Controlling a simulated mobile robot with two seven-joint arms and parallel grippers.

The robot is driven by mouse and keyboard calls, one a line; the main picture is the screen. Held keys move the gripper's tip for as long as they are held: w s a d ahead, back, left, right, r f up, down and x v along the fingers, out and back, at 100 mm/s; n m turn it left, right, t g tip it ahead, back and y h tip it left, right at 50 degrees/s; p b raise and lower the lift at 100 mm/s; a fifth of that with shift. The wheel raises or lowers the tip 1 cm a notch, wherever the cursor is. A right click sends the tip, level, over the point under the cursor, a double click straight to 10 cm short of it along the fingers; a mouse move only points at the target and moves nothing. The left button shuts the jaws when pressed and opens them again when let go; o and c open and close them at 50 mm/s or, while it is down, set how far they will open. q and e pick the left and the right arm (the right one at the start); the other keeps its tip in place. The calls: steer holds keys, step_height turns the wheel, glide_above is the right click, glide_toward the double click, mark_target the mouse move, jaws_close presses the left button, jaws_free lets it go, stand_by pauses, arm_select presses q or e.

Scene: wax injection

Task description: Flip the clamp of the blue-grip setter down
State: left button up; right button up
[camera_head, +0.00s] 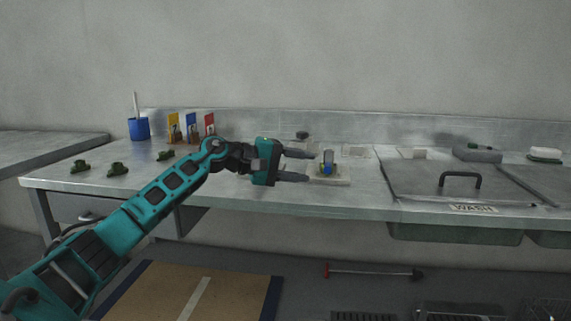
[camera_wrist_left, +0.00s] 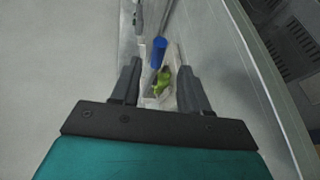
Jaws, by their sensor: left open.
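The blue-grip setter (camera_head: 326,168) sits on a pale flat block (camera_head: 341,181) on the metal bench, near the middle of the head view. In the left wrist view its blue grip (camera_wrist_left: 158,52) and a yellow-green part (camera_wrist_left: 161,80) show ahead, between the finger lines. The clamp's exact angle is too small to tell. My left gripper (camera_head: 306,166) is open and empty, just left of the setter, with its fingers pointing right towards it. In the left wrist view its fingers (camera_wrist_left: 158,80) stand on both sides of the setter, with no clear contact.
A blue cup (camera_head: 139,129), colored cards (camera_head: 191,128) and several dark green pieces (camera_head: 118,169) are on the left of the bench. A lidded basin labelled WASH (camera_head: 445,184) lies to the right. A small dark-topped object (camera_head: 302,136) stands behind the gripper.

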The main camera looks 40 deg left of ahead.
arm_select(q)
steer(key=v, duration=0.3)
steer(key=shift+s+a, duration=0.2)
steer(key=shift+s, duration=0.1)
steer(key=shift+r, duration=0.1)
stand_by(0.3)
